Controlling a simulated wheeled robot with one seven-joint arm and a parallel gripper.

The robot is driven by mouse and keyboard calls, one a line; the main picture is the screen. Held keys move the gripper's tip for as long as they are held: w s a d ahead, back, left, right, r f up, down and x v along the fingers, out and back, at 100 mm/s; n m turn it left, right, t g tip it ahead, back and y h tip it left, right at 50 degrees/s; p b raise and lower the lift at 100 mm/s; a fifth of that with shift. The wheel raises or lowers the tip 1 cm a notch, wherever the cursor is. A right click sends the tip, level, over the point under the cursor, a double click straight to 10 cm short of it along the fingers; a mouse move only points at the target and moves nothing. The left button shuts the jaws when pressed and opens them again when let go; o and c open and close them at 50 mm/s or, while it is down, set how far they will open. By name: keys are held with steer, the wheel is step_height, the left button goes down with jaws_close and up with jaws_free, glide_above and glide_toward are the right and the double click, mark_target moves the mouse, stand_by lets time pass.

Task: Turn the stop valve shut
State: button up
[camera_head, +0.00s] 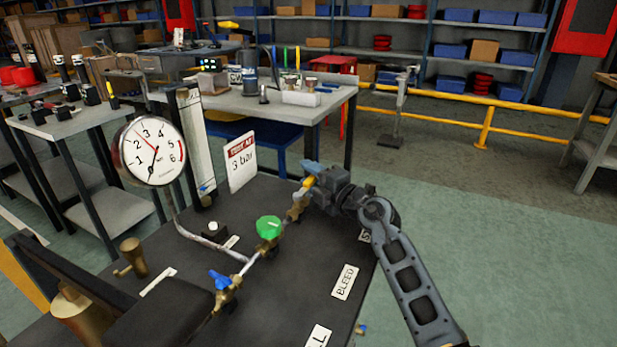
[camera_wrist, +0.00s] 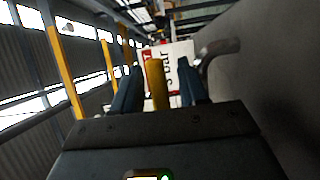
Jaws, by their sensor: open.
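A brass valve with a yellow handle (camera_head: 308,182) stands at the right of the pipe run on the dark bench top (camera_head: 300,290). My gripper (camera_head: 318,172) is at this handle. In the wrist view the yellow handle (camera_wrist: 159,88) stands between the two open fingers of my gripper (camera_wrist: 158,90); I cannot tell whether they touch it. A label starting with "S" (camera_head: 364,236) lies near my arm, which partly hides it. A green round knob (camera_head: 269,228) sits on a brass valve to the left. A blue-handled valve (camera_head: 220,280) is nearer the front.
A round pressure gauge (camera_head: 152,152) and a "TEST AT 3 bar" sign (camera_head: 242,163) stand upright behind. A "BLEED" label (camera_head: 345,282) lies on the bench. A brass fitting (camera_head: 131,258) stands at left. The floor (camera_head: 510,240) to the right is clear.

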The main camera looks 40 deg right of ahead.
steer(key=shift+w, duration=0.4)
steer(key=shift+c, duration=0.3)
jaws_close()
